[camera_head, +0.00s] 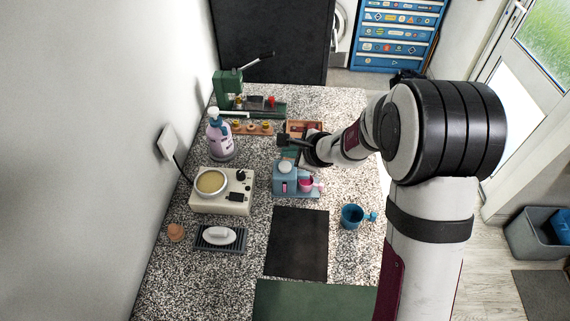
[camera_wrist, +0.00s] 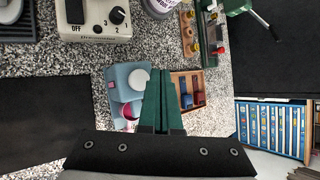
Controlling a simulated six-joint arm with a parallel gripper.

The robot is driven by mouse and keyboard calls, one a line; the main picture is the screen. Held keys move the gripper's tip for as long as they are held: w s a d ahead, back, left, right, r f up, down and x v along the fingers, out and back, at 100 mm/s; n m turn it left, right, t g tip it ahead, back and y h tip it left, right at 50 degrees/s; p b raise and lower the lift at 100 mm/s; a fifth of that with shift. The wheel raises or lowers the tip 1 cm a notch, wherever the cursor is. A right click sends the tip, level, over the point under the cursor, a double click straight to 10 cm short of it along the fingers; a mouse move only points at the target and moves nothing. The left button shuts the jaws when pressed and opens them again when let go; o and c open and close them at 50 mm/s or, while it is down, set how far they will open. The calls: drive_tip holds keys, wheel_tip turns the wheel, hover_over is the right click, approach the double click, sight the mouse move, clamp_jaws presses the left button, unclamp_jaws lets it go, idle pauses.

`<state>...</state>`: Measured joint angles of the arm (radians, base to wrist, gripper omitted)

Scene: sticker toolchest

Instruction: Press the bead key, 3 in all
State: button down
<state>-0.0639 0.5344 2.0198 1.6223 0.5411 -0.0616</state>
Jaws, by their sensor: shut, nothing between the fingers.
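A light blue dispenser (camera_head: 284,187) with a round white top stands on the speckled counter, and a pink cup (camera_head: 306,185) is at its front right. I take its round white part to be the bead key (camera_wrist: 139,79); no label can be read. In the wrist view the blue dispenser (camera_wrist: 115,82) lies just left of my green fingers, which hide part of its right side. My gripper (camera_head: 281,142) is shut and empty, behind and above the dispenser in the head view. The green fingertips show in the wrist view (camera_wrist: 163,72). I cannot tell any contact with the key.
A beige hotplate (camera_head: 223,203) stands left of the dispenser, with a pump bottle (camera_head: 221,140) behind it. A wooden tray (camera_head: 304,127) is close behind my gripper. A blue mug (camera_head: 351,216) stands front right. A bare black mat (camera_head: 298,243) lies in front.

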sight(289, 168)
drive_tip(key=shift+r, duration=1.55)
drive_tip(key=s+d+r+n+g, duration=0.1)
drive_tip(key=s+r+n+g, duration=0.3)
drive_tip(key=s, duration=0.7)
drive_tip(key=s+r+n+g, duration=0.1)
drive_tip(key=s+r+n, duration=0.4)
drive_tip(key=s, duration=0.7)
drive_tip(key=s+d+f+n+g+h, duration=0.2)
drive_tip(key=s+d, duration=0.6)
drive_tip(key=s, duration=0.4)
drive_tip(key=shift+d+f+n+h, duration=0.3)
drive_tip(key=shift+f+n+h, duration=0.35)
drive_tip(key=shift+n+h, duration=0.45)
